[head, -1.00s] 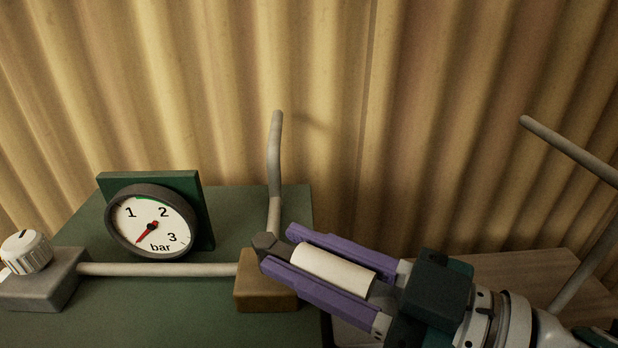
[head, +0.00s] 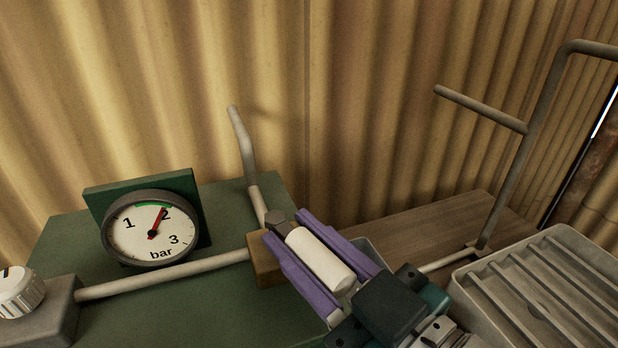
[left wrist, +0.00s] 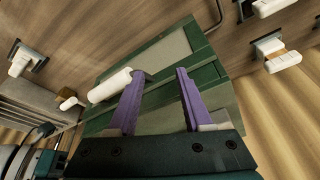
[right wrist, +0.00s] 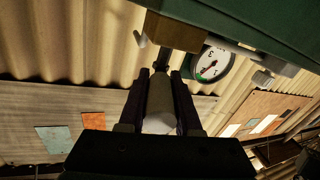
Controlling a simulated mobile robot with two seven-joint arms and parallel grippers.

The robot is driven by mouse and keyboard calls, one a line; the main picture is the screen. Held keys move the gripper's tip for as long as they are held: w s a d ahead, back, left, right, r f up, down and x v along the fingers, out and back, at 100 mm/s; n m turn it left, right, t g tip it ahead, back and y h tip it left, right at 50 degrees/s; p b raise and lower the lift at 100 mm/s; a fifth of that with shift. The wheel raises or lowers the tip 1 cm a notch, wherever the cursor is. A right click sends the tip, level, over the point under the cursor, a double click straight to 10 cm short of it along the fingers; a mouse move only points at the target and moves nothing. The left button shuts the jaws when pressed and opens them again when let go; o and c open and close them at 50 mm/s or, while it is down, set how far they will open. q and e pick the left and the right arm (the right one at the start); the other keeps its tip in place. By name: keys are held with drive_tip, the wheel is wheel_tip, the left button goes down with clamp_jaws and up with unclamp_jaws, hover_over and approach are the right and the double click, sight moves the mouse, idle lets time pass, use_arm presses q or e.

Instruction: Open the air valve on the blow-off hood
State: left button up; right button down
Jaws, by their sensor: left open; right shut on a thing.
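The air valve is a brass block (head: 266,262) on the green hood (head: 190,300), with a dark stem and a white lever handle (head: 322,262). My right gripper (head: 287,229) is shut on the handle, its purple fingers along both sides; the right wrist view shows the same grip on the handle (right wrist: 161,98). The lever points toward the lower right in the head view. The gauge (head: 152,228) has its red needle near 2, at the green band. My left gripper (left wrist: 156,73) is open and empty in the left wrist view, in front of a green-framed box (left wrist: 165,60).
A grey block with a white knob (head: 18,290) stands at left, joined to the valve by a pipe (head: 165,277). A grey ribbed tray (head: 540,290) and a bent metal rod (head: 510,170) are at right. A white handle (left wrist: 110,85) lies beside the left fingers.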

sight(336, 292)
drive_tip(key=shift+s+a+m+t+h, duration=0.1)
drive_tip(key=shift+a+m+t+h, duration=0.15)
drive_tip(key=shift+m+h, duration=0.2)
drive_tip(key=shift+h, duration=0.25)
drive_tip(key=c, duration=0.6)
unclamp_jaws()
drive_tip(key=shift+d, duration=0.1)
drive_tip(key=b+v, duration=0.1)
drive_tip(key=v, duration=0.8)
drive_tip(key=shift+f, duration=0.15)
drive_tip(key=shift+s+d, duration=0.2)
drive_tip(key=shift+s, duration=0.2)
